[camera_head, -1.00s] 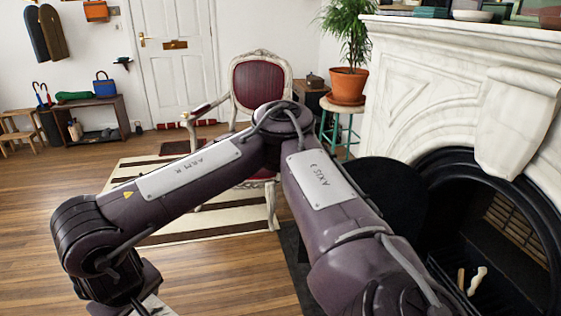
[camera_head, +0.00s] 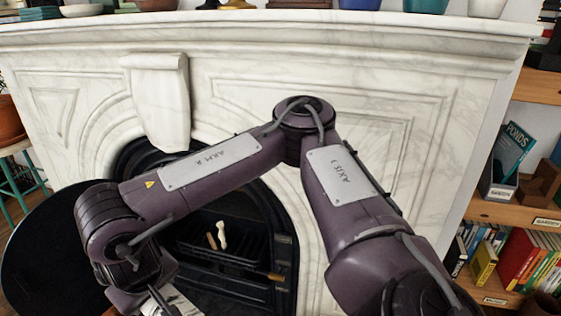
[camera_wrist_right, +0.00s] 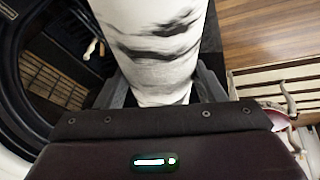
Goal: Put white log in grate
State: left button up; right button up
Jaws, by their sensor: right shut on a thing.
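The white log with black bark marks (camera_wrist_right: 155,40) is held between the fingers of my right gripper (camera_wrist_right: 160,88) in the right wrist view, running up out of the frame. In the head view only part of the log (camera_head: 183,304) shows at the bottom edge, beside my right gripper (camera_head: 158,300). The black grate (camera_head: 236,259) is inside the fireplace opening, beyond and right of the gripper. A tan piece and a white piece (camera_head: 221,236) stand in the grate. My right forearm crosses in front of the opening. My left gripper is out of view.
The white marble fireplace surround (camera_head: 250,60) carries a mantel with pots and books. A black round object (camera_head: 45,255) stands left of the opening. A wooden bookshelf (camera_head: 515,215) is at the right. A potted plant stool (camera_head: 20,170) is at the far left.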

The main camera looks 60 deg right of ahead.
aim_at(243, 247)
jog(key=i+j+z, duration=0.2)
jog(key=z, duration=0.3)
jog(key=i+j+z, duration=0.2)
jog(key=z, duration=0.25)
jog(key=i+j+z, duration=0.1)
jog(key=j+z, duration=0.4)
